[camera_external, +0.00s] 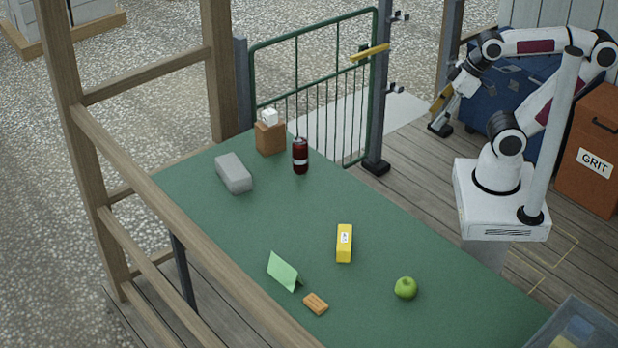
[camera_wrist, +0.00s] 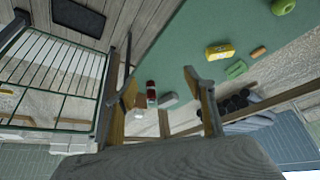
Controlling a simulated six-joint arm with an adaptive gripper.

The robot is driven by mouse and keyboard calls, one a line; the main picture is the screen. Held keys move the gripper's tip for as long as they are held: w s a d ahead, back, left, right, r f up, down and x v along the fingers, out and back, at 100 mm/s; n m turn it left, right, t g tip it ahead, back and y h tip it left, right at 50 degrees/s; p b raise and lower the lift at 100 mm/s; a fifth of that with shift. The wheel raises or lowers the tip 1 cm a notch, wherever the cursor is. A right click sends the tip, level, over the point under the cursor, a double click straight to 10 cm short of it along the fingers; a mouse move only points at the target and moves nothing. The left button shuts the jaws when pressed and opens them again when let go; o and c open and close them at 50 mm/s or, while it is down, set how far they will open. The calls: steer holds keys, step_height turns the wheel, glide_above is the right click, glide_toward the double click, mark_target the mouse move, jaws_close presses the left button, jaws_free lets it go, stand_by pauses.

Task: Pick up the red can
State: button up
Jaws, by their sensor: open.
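The red can (camera_external: 300,156) stands upright near the far end of the green table, with a dark top and a dark band. In the wrist view the red can (camera_wrist: 151,92) shows small and distant, between the two fingers.
A brown box (camera_external: 269,138) with white tissue stands close to the can's left.

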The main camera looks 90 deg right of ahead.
steer(key=w+d+f+n+t+h, duration=0.1)
steer(key=w+d+f, duration=0.15)
steer(key=w, duration=0.55)
steer(key=w+d+f+t, duration=0.15)
steer(key=w+d, duration=0.25)
steer(key=w, duration=0.5)
steer(key=w+d+f+n+t+h, duration=0.1)
steer(key=w+d+t, duration=0.15)
steer(key=w, duration=0.55)
steer(key=w+d+f+t+y, duration=0.1)
steer(key=w+f, duration=0.2)
steer(key=f, duration=0.1)
steer(key=w+d+f+n+t+y, duration=0.1)
steer(key=w+f+y, duration=0.1)
steer(key=w+f, duration=0.1)
steer(key=w+f+t+y, duration=0.1)
steer(key=w+f+t, duration=0.1)
steer(key=f, duration=0.3)
steer(key=shift+w+d+f+n, duration=0.3)
steer(key=shift+w+d+n, duration=0.1)
steer(key=shift+w, duration=0.35)
steer(key=shift+s+d+f+m+t+y, duration=0.1)
steer(key=shift+s+f+m+t+y, duration=0.2)
steer(key=shift+s+f+t, duration=0.3)
steer(key=shift+s+d+f+m+t+y, duration=0.15)
steer(key=shift+s+f+t+y, duration=0.2)
steer(key=shift+f, duration=0.4)
steer(key=shift+s+f+m+t+y, duration=0.25)
steer(key=shift+s+f+t, duration=0.3)
steer(key=shift+f, duration=0.15)
